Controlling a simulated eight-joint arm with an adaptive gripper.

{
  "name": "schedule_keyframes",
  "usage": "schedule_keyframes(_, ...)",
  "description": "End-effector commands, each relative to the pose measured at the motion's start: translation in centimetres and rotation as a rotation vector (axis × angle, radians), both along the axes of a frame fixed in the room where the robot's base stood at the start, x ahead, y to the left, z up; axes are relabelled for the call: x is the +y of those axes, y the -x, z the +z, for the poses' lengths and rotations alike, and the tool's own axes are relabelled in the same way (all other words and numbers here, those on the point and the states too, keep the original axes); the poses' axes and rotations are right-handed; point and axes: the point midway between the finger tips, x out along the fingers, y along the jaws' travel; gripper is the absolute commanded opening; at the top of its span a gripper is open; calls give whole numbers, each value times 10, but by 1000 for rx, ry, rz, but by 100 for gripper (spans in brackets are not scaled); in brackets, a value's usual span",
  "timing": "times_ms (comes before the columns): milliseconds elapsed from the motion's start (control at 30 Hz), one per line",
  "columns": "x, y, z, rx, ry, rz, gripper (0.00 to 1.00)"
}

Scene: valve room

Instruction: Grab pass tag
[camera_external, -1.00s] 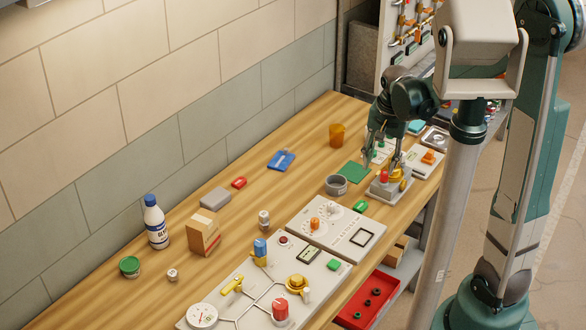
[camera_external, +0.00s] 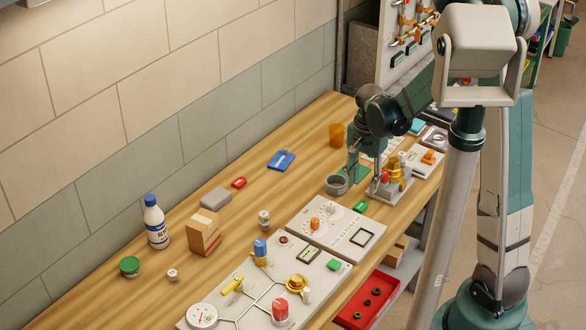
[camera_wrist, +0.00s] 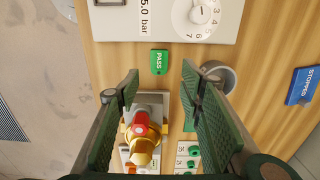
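The pass tag (camera_wrist: 159,62) is a small green tag marked PASS, lying on the wooden bench between my fingertips and the white dial panel in the wrist view. In the external view the pass tag (camera_external: 360,206) lies by the panel's far corner, in front of the grey round cup. My gripper (camera_wrist: 158,85) is open and empty, its two green-padded fingers spread wider than the tag. In the external view my gripper (camera_external: 364,182) points down, near the tag and beside the valve block. The tag appears apart from both fingers.
A valve block with red and brass parts (camera_wrist: 142,132) stands below the tag, between my fingers in the wrist view. A grey cup (camera_external: 337,185) stands close by. The dial panel (camera_external: 335,229) borders the tag. A blue STOPPED tag (camera_wrist: 303,86) lies to the right.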

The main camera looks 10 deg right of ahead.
Motion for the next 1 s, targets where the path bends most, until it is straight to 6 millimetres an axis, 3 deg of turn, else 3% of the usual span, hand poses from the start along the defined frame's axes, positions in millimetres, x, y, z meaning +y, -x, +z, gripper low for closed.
schedule_keyframes(533,0,0,-24,0,0,0,38)
schedule_keyframes(1000,0,0,-27,0,0,0,38)
